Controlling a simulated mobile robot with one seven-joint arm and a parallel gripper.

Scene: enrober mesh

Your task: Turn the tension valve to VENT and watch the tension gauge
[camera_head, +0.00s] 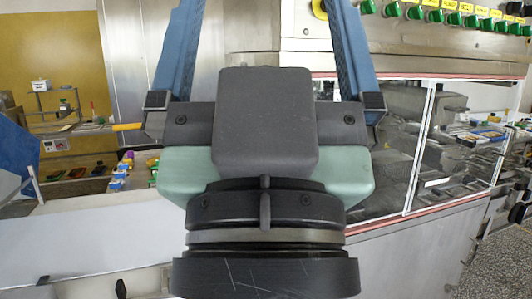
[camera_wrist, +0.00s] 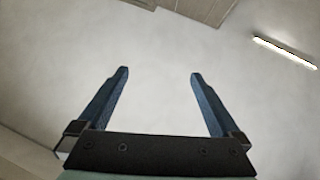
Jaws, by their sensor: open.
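My gripper (camera_head: 264,6) fills the middle of the head view. Its two blue fingers stand wide apart, with nothing between them, and their tips run off the top edge. In the wrist view my gripper (camera_wrist: 159,73) is also open and empty against a pale ceiling. I cannot pick out the tension valve or the tension gauge in either view. A round yellow-rimmed part (camera_head: 319,9) shows beside the right finger at the top, partly cut off; I cannot tell what it is. A row of green knobs (camera_head: 454,18) under yellow labels runs along the upper right.
A long machine with glass windows (camera_head: 385,160) stands behind my gripper and to the right. A pale flat surface (camera_head: 80,240) runs across the lower left. Small coloured items (camera_head: 120,172) sit left of my gripper. A ceiling lamp (camera_wrist: 285,52) shows in the wrist view.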

